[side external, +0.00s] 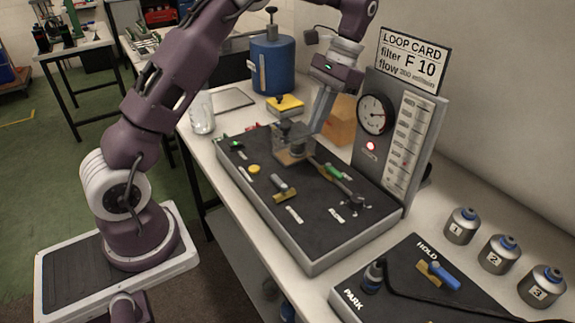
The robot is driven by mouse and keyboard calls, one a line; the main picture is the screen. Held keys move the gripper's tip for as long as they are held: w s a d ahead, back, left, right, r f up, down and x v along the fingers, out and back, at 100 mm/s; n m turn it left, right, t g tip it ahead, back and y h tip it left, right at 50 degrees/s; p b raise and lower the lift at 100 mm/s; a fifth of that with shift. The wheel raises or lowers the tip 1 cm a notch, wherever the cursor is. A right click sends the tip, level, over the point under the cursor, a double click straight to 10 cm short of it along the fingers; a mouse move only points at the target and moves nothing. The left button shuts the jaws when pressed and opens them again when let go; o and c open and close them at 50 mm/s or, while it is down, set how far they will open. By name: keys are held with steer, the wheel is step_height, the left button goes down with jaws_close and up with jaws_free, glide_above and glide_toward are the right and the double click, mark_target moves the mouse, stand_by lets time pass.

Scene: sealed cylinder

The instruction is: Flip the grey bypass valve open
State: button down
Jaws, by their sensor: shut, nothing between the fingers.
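A valve with a grey handle (279,181) on a brass body lies on the black top of the board, left of centre. It looks like the bypass valve; its small label is unreadable. My gripper (314,132) is shut and empty. It points down above the far part of the board, beside a clear block with a dark knob (291,150). It is apart from the grey handle, farther back and to the right. Whether its tips touch the clear block I cannot tell.
A green-handled valve (334,172) sits on a pipe close to my gripper. A panel (386,130) with a gauge and lit red lamp stands behind. A blue-handled valve (438,275) lies on the HOLD/PARK board at front right, near several numbered canisters (462,226).

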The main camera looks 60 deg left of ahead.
mark_target(279, 183)
steer(key=shift+f, duration=0.15)
steer(key=x, duration=0.9)
steer(key=shift+s+f, duration=0.15)
steer(key=shift+f, duration=0.15)
steer(key=s, duration=0.2)
steer(key=shift+s+f, duration=0.1)
steer(key=shift+s, duration=0.9)
